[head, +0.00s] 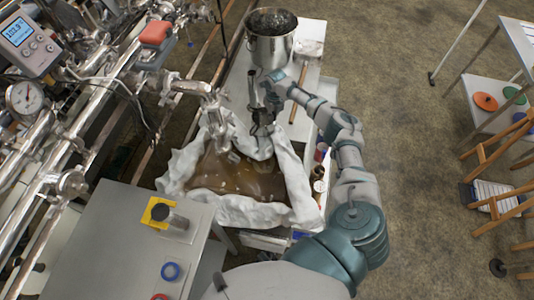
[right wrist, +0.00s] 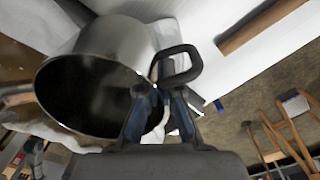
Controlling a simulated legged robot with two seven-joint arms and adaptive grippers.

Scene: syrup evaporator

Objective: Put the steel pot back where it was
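The steel pot (right wrist: 122,45) fills the left of the right wrist view, tilted, with its round mouth towards the lower left. Its inside is dark, so I cannot tell whether anything is in it. A dark loop handle (right wrist: 176,66) sticks out from its side. My right gripper (right wrist: 157,92) has its two fingers closed together at the base of this handle. In the head view my right gripper (head: 262,125) hangs over the near end of the white table, above the cloth-lined pan, and hides much of what it holds. My left gripper is not in view.
A large steel bucket (head: 270,48) with dark contents stands at the table's far end. A wooden stick (head: 299,98) lies on the white table. White cloth (head: 292,180) lines the pan of brown liquid (head: 235,180). Pipes and valves crowd the left. Open floor (head: 400,100) is to the right.

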